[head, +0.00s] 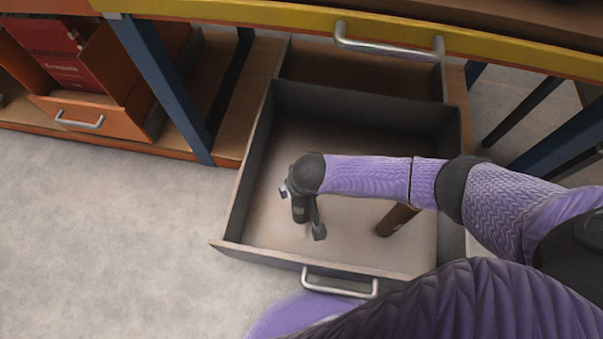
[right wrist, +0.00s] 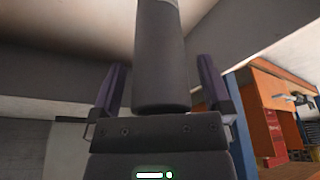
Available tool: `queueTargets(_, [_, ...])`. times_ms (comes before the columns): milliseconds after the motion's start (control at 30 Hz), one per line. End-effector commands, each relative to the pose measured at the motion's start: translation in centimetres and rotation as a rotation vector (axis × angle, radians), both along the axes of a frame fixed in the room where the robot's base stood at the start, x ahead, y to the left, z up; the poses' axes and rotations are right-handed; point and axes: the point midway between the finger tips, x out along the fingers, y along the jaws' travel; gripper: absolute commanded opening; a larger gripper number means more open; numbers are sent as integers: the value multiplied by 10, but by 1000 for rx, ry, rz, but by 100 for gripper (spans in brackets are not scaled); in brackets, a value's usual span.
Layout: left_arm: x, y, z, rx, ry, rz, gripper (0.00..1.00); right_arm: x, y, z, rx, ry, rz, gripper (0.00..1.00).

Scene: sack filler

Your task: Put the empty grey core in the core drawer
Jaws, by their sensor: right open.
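A grey core (right wrist: 162,55), a plain cylinder, shows in the right wrist view with its near end close to my palm. My right gripper (right wrist: 161,72) has its two purple fingers spread, one on each side of it, with visible gaps. In the head view my right gripper (head: 304,215) is low inside the open drawer (head: 345,256), left of its middle. I cannot clearly tell the core from the dark gripper parts there. A brown tube (head: 397,220) lies in the drawer to the right, partly hidden by my right arm. My left gripper is out of view.
The drawer's front has a metal handle (head: 339,283). Above and behind is a yellow beam (head: 270,14), with another handle (head: 390,47) below it. A blue post (head: 163,90) and an orange bin with red boxes (head: 125,105) stand left. The floor at left is clear.

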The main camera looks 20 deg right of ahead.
Motion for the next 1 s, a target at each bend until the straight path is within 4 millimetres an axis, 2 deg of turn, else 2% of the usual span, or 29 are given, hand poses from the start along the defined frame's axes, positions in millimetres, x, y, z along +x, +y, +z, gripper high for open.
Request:
queueTargets(167, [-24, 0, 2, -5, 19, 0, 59, -1, 0, 14, 0, -4, 1, 100])
queueTargets(333, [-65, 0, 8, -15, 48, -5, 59, -6, 0, 31, 0, -5, 1, 100])
queueTargets(467, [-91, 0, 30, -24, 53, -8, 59, -12, 0, 62, 0, -10, 2, 100])
queueTargets(500, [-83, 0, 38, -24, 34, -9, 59, -14, 0, 76, 0, -12, 2, 100])
queueTargets(600, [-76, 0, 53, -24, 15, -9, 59, -21, 0, 98, 0, -10, 2, 100])
queueTargets(700, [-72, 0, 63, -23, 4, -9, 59, -27, 0, 113, 1, -8, 1, 100])
queueTargets(800, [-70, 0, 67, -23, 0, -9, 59, -31, 0, 119, 0, -4, 1, 100])
queueTargets(1000, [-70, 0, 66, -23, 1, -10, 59, -33, 0, 118, 0, 0, 0, 100])
